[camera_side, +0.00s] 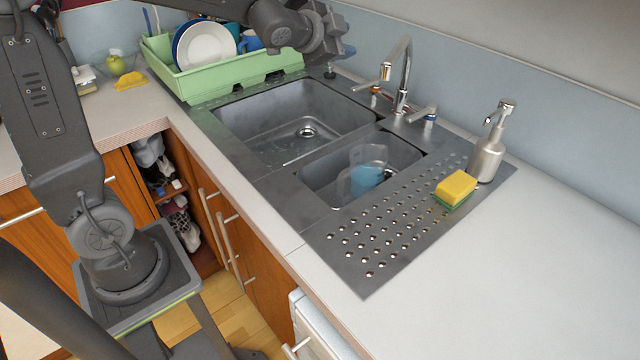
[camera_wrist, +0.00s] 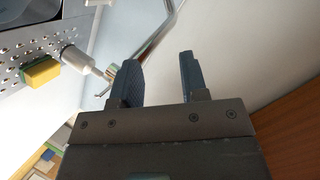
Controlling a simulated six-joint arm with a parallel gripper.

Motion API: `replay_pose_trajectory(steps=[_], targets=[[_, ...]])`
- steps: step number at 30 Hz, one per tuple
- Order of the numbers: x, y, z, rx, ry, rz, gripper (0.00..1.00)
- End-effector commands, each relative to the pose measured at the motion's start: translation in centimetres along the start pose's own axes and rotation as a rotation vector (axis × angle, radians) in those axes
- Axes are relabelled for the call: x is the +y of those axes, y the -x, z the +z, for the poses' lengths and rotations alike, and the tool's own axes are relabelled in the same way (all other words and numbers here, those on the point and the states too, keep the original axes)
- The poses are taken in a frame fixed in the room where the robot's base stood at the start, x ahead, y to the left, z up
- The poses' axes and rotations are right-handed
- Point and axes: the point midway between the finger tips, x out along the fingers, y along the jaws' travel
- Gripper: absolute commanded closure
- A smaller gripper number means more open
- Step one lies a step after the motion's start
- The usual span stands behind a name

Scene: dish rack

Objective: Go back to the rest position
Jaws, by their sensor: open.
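My gripper (camera_side: 340,54) is raised above the back of the counter, beside the right end of the green dish rack (camera_side: 230,79). In the wrist view my gripper (camera_wrist: 159,72) shows two dark fingers apart with nothing between them. The rack holds a white plate (camera_side: 206,46), a dark blue plate behind it and a blue mug (camera_side: 252,42). My arm partly hides the rack's right side.
A double sink (camera_side: 290,125) has a clear jug (camera_side: 366,172) with something blue in its smaller basin. A tap (camera_side: 402,80), a soap dispenser (camera_side: 488,150) and a yellow-green sponge (camera_side: 455,189) stand around it. The counter at right is clear.

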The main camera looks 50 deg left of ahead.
Motion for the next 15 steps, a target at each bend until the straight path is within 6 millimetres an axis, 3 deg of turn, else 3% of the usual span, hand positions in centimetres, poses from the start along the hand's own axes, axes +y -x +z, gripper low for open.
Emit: replay_pose_trajectory(steps=[1, 5, 9, 15], targets=[[0.5, 2.6, 0.2, -0.047, 0.073, 0.018, 0.60], [3.3, 8.8, 1.7, -0.192, 0.279, 0.095, 0.60], [7.4, 15.3, 3.8, -0.345, 0.487, 0.198, 0.60], [12.9, 22.4, 6.4, -0.520, 0.693, 0.335, 0.60]])
